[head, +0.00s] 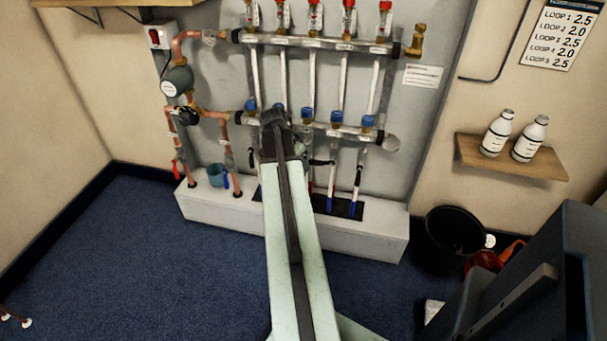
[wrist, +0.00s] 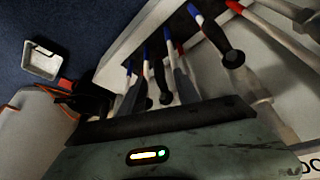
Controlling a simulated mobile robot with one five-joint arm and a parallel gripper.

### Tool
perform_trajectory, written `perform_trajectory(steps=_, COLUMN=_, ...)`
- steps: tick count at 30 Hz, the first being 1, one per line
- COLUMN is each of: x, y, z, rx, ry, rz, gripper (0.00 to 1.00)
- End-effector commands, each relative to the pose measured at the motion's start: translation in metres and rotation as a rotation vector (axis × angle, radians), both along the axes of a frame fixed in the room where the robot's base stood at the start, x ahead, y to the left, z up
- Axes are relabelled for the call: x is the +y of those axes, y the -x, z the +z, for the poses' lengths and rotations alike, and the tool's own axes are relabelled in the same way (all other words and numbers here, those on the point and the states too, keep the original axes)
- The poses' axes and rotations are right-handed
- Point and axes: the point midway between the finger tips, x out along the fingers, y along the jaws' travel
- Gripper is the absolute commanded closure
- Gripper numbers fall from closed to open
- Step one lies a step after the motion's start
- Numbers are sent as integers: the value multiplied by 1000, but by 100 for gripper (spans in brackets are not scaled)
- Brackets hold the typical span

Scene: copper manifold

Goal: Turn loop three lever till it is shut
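The copper and steel manifold (head: 313,42) stands against the grey board, with several pipes dropping from its lower rail. My gripper (head: 274,118) is at the left-middle of the lower rail; my arm hides its fingers and the pipes behind it. A dark lever (head: 320,162) lies sideways below the rail, right of my arm; I cannot tell which loop it belongs to. In the wrist view, my gripper's two dark fingers (wrist: 157,88) stand apart. Banded pipes and black round-ended levers (wrist: 165,98) show between and beyond them; I cannot tell whether a finger touches one.
A white plinth (head: 225,210) runs under the manifold. Copper pipes and a pump (head: 178,80) are at its left. A black bucket (head: 450,240) stands at the right, below a shelf (head: 475,157) with two white bottles.

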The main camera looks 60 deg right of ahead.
Motion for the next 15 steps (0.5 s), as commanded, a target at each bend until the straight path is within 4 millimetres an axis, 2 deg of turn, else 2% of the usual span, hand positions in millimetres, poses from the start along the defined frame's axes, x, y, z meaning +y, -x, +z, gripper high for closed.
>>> perform_trajectory(steps=1, x=-4, y=1, z=-19, rx=0, ry=0, rz=-1, gripper=61)
perform_trajectory(steps=6, x=-15, y=4, z=-43, rx=0, ry=0, rz=-1, gripper=61)
perform_trajectory(steps=15, x=-18, y=6, z=-44, rx=0, ry=0, rz=0, gripper=61)
